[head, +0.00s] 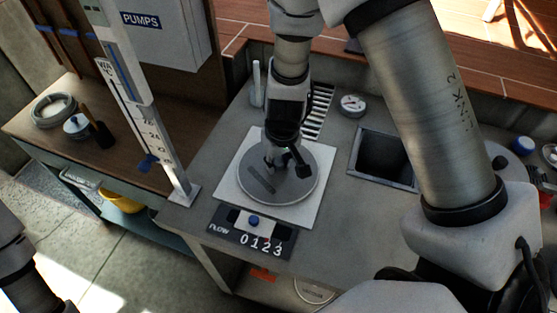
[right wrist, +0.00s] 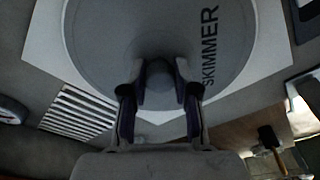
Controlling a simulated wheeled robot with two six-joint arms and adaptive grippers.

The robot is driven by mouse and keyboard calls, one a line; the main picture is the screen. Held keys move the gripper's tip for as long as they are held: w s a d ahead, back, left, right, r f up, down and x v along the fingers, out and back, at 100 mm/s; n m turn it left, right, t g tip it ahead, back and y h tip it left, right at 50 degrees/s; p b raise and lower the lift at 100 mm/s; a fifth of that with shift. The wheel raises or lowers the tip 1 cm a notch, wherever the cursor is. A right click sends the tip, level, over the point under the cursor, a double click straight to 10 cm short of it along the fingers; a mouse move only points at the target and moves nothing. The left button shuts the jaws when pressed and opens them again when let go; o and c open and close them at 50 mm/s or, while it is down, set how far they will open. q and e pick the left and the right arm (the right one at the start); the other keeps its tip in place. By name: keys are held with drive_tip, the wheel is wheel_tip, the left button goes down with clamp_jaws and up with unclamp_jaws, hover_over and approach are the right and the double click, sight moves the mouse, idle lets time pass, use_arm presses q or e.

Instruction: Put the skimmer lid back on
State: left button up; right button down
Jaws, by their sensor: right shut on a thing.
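The skimmer lid (head: 302,190) is a round grey disc. It lies flat over a white square plate (head: 230,190) on the grey counter, inside the plate's edges. In the right wrist view the lid (right wrist: 110,45) carries the word SKIMMER. My right gripper (head: 278,162) points down at the lid's middle, its fingers (right wrist: 160,80) shut on the lid's small round knob. The opening under the lid is hidden, so I cannot tell whether the lid is fully seated. My left gripper is out of view; only part of my left arm shows at the lower left.
A flow panel (head: 250,240) reading 0123 lies in front of the plate. A tall white gauge post (head: 165,130) stands at left.

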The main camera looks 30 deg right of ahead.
idle(0.3)
drive_tip(key=c, duration=0.6)
unclamp_jaws()
drive_tip(key=shift+f, duration=0.1)
drive_tip(key=shift+c, duration=0.2)
drive_tip(key=shift+r+p, duration=2.25)
drive_tip(key=shift+r, duration=0.3)
wheel_tip(320, 180, up, 4)
drive_tip(key=p, duration=0.3)
drive_tip(key=shift+p, duration=0.3)
